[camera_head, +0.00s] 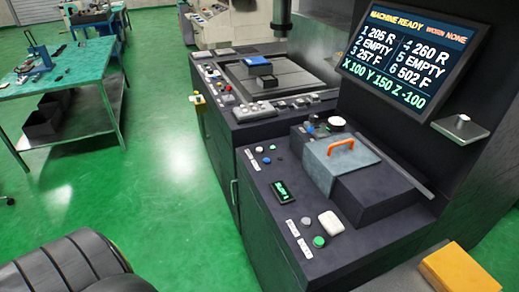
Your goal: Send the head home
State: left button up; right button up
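The machine's screen (410,55) at the upper right reads MACHINE READY, WORN NONE, a numbered list of six entries, and X 100 Y 150 Z -100. The near control panel (265,188) carries a small green-lit display (282,191), a green button (319,241), a white rounded block (331,222) and several small buttons with labels too small to read. Blue and white knobs (309,127) sit near its back. A grey cover (335,160) with an orange handle (341,147) lies closed on the machine. I cannot identify the machine's head for certain. Neither gripper is in view.
A second panel (225,96) with several buttons borders a dark recessed bed holding a blue-topped block (257,66). A green-topped table (70,80) stands at the left. A yellow block (456,270) is at the lower right. The green floor (165,180) is open between.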

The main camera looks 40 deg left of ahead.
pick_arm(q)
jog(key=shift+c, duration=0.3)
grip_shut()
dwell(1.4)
